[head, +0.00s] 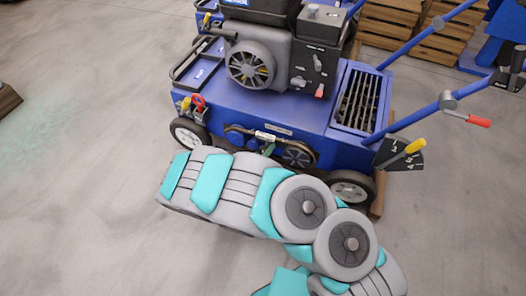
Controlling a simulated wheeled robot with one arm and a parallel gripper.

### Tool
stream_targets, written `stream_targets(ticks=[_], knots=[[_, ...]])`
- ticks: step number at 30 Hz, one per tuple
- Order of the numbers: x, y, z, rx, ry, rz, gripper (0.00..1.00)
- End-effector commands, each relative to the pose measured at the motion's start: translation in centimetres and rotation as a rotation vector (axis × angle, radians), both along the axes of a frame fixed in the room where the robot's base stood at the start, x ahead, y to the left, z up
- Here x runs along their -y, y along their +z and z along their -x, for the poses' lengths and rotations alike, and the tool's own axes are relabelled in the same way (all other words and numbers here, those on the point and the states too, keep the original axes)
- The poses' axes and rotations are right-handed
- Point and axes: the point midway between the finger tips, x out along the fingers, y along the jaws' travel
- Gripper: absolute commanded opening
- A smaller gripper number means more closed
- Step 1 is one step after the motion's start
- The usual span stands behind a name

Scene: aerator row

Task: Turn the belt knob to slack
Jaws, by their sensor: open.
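The blue aerator (315,115) stands across the upper middle of the head view. On its near side, a dark pulley (297,155) and belt run sit low between the wheels. A small pale bar (266,136) and a green piece (268,149) show beside the belt run. I cannot tell which part is the belt knob, or its setting. A red knob (198,102) and a yellow one (184,104) sit at the machine's left end. My grey and teal arm crosses in front of the lower side. My gripper is not in view.
A lever with a yellow grip and numbered dark plate (400,153) stands at the right, below a red-gripped lever (478,121). Blue handlebars rise to the right. Wooden crates (410,30) stand behind. The concrete floor at left is mostly clear.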

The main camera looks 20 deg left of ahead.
Motion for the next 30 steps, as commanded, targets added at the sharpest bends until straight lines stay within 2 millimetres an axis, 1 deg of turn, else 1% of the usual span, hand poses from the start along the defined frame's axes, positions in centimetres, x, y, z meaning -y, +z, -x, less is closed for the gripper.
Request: stream_targets(ticks=[2, 5, 12, 18, 22, 30], knots=[[-0.1, 0.1, 0.2, 0.000, 0.002, 0.001, 0.75], [-0.4, 0.4, 1.2, 0.000, 0.004, 0.001, 0.75], [-1.2, 1.4, 4.7, -0.001, 0.005, -0.002, 0.75], [-1.5, 1.9, 6.8, -0.001, 0.004, 0.000, 0.75], [-1.5, 2.0, 7.4, -0.001, 0.002, -0.001, 0.75], [-1.5, 2.0, 7.4, -0.001, 0.001, 0.000, 0.75]])
